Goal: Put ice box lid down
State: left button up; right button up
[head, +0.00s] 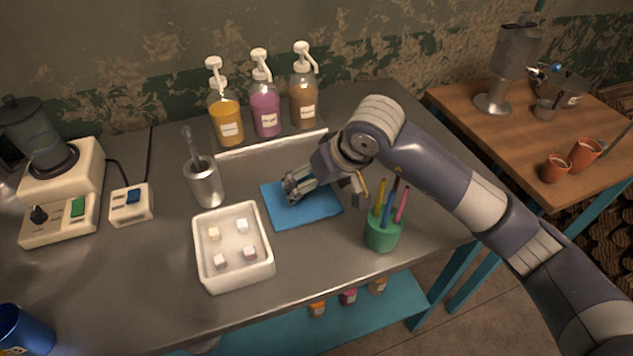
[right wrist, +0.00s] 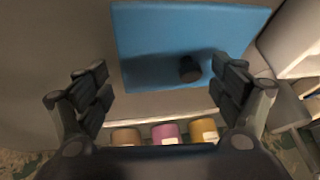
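The blue ice box lid (head: 310,212) lies flat on the grey counter, right of the open white ice box (head: 203,275). In the right wrist view the lid (right wrist: 150,40) shows its dark round knob (right wrist: 190,69). My right gripper (head: 294,187) is over the lid. In the right wrist view my right gripper (right wrist: 163,92) has its fingers wide apart with nothing between them, and the knob is apart from both. The box holds several pale ice cubes. My left gripper is not in view.
A green cup with pens (head: 382,236) stands right of the lid. A metal cup (head: 205,184) stands behind the box. Three pump bottles (head: 266,115) line the back. A blender (head: 62,175) is at the left. The front-left counter is mostly clear.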

dwell(0.3)
jog(key=shift+r, duration=0.2)
jog(key=p+v, duration=0.4)
jog(key=v, duration=0.8)
jog(key=shift+p, duration=0.3)
jog(key=shift+f, duration=0.1)
